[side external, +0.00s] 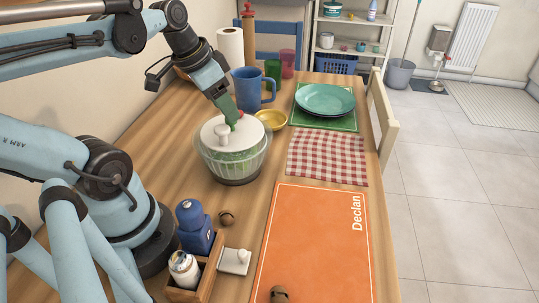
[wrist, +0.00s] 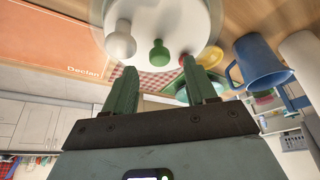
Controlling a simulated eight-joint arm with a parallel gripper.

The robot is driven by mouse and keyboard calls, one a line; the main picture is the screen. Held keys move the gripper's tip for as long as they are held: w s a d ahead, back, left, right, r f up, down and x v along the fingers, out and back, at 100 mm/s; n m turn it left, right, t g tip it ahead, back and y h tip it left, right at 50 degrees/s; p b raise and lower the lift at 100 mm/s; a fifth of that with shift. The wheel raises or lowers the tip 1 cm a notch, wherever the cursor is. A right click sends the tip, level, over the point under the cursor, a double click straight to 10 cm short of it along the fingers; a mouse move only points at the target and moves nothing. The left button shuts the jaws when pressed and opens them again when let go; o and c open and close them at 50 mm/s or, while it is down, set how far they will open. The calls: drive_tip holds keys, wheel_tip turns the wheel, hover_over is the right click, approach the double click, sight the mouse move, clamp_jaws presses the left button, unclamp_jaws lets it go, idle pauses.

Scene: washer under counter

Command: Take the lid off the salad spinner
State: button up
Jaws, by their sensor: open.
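The salad spinner (side external: 232,165) stands on the wooden table, a clear bowl with green contents showing through it. Its white lid (side external: 212,138) is on top and also fills the top of the wrist view (wrist: 165,18). The lid carries a white knob (side external: 223,132), a green knob (wrist: 159,50) and a small red part (wrist: 184,59). My gripper (side external: 232,122) is over the lid, its green fingers pointing down at it. In the wrist view my gripper (wrist: 162,70) is open and empty, with the green knob between the finger lines, beyond the tips. Contact with the lid cannot be told.
A blue pitcher (side external: 250,88) and yellow bowl (side external: 270,119) stand close behind the spinner. A teal plate (side external: 325,98) and checked cloth (side external: 327,157) lie to the right. An orange mat (side external: 315,245), blue grinder (side external: 194,226) and wooden caddy (side external: 207,277) are nearer the front.

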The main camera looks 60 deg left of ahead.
sight(232, 127)
drive_tip(key=shift+x, duration=2.1)
drive_tip(key=shift+s, duration=0.1)
clamp_jaws()
